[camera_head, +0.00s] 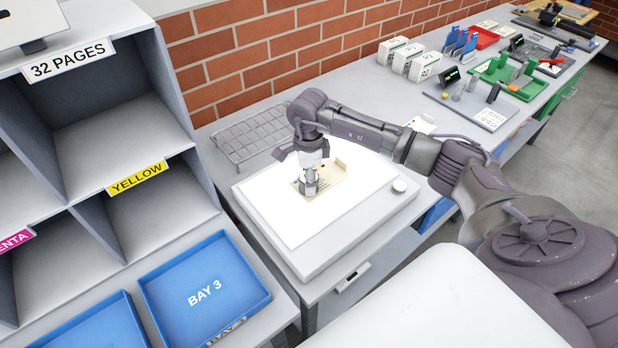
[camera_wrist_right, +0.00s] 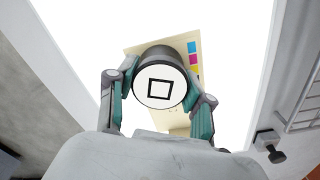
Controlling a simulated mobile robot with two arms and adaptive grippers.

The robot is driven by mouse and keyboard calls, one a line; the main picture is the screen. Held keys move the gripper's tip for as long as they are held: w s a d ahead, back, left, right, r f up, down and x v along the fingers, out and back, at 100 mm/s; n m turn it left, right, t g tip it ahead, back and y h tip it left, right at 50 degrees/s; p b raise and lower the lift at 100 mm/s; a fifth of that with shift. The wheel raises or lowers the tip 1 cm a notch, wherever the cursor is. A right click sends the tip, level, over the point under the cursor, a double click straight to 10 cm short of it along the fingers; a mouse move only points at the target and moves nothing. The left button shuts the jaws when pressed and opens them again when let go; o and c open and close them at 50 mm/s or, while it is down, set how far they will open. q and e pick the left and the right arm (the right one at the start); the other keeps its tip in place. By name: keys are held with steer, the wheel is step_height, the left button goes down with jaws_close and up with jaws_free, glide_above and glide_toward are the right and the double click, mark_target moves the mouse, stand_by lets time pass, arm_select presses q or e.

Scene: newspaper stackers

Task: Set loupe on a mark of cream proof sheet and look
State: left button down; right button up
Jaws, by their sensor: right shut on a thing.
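The cream proof sheet (camera_head: 345,186) lies on the glowing white top of a light box (camera_head: 277,224). It also shows in the right wrist view (camera_wrist_right: 144,48), with cyan, magenta and yellow patches along one edge. My right gripper (camera_head: 309,184) is shut on the loupe (camera_wrist_right: 160,84), a round dark-rimmed piece with a white end bearing a black square outline. The loupe is over the proof sheet; I cannot tell whether it touches the sheet. It hides part of the sheet and the mark beneath. My left gripper is not in view.
Blue trays (camera_head: 205,287) and a grey pigeonhole unit (camera_head: 185,120) stand at left. White boxes (camera_head: 424,66) and a green tray (camera_head: 512,78) are farther right.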

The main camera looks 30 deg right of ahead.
steer(key=o, duration=1.3)
steer(key=shift+c, duration=0.2)
steer(key=shift+r, duration=0.15)
step_height(320, 180, up, 12)
steer(key=b, duration=0.2)
steer(key=shift+w+b, duration=0.15)
steer(key=shift+b, duration=0.15)
